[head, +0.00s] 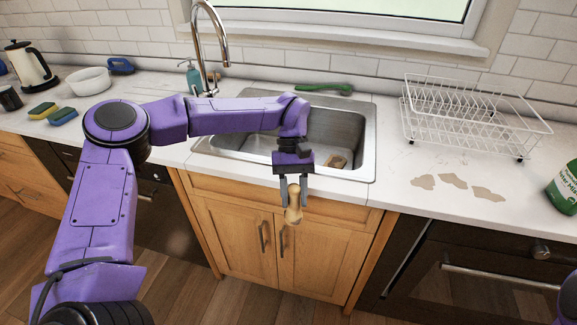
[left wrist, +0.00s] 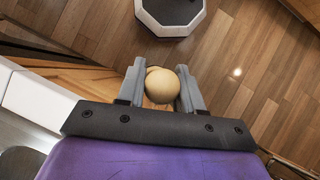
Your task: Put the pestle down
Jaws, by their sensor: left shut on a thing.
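My left gripper (head: 293,192) is shut on a pale wooden pestle (head: 292,212). It holds the pestle in front of the sink cabinet, just off the counter's front edge, with the pestle hanging roughly upright below the fingers. In the left wrist view the pestle's rounded end (left wrist: 163,87) sits between the two grey fingers of the gripper (left wrist: 160,92), with wooden floor beyond it. My right gripper is not in view; only a bit of purple shows at the right edge of the head view.
Behind the gripper is a steel sink (head: 345,128) with a brown item (head: 338,161) inside. A white dish rack (head: 468,118) stands right of it. Brown patches (head: 453,181) mark the counter (head: 400,196).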

